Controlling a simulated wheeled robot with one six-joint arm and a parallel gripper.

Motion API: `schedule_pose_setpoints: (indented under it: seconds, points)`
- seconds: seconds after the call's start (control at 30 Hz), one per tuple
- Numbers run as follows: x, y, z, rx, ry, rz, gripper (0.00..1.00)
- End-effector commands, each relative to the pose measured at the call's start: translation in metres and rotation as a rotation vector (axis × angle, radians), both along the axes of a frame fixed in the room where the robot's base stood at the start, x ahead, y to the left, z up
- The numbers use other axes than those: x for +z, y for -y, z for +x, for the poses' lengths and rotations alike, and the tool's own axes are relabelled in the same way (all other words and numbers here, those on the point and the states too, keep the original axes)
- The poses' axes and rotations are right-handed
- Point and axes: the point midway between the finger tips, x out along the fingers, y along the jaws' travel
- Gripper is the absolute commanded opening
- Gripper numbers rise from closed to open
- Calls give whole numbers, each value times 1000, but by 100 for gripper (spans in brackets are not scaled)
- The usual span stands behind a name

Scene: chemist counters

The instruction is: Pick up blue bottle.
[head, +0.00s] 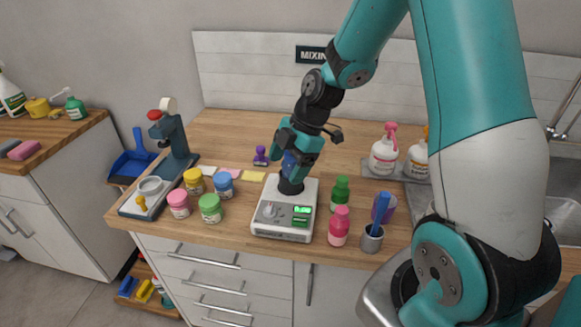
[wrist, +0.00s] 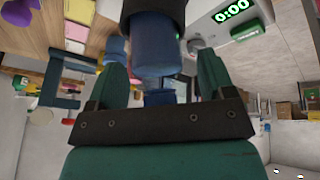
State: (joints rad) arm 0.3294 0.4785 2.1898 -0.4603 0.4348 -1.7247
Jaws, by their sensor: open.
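The blue bottle (head: 290,165) stands in the black holder (head: 290,186) on top of a white mixer with a green display (head: 285,215). The holder hides its lower part. My gripper (head: 297,153) reaches down over the bottle from above and hides part of it. In the wrist view the blue bottle (wrist: 157,60) shows between the two teal fingers of my gripper (wrist: 160,72), one on each side. The fingers are open; a gap shows beside the bottle, and I cannot tell whether either finger touches it.
Yellow (head: 193,180), blue-lidded (head: 224,184), pink (head: 178,202) and green (head: 210,207) jars stand left of the mixer. A green bottle (head: 340,194), a pink bottle (head: 339,226) and a grey cup (head: 371,238) stand close on its right. The counter behind is mostly clear.

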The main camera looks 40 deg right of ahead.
Motion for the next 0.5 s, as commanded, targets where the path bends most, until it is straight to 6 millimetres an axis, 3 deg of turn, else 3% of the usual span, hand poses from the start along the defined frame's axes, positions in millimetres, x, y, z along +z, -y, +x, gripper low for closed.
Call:
schedule_pose_setpoints:
  seconds: [0.17, 0.27, 0.4, 0.5]
  points:
    - [0, 0, 0, 0, 1, 0, 76]
    - [0, 0, 0, 0, 1, 0, 57]
    - [0, 0, 0, 0, 1, 0, 25]
    - [0, 0, 0, 0, 1, 0, 17]
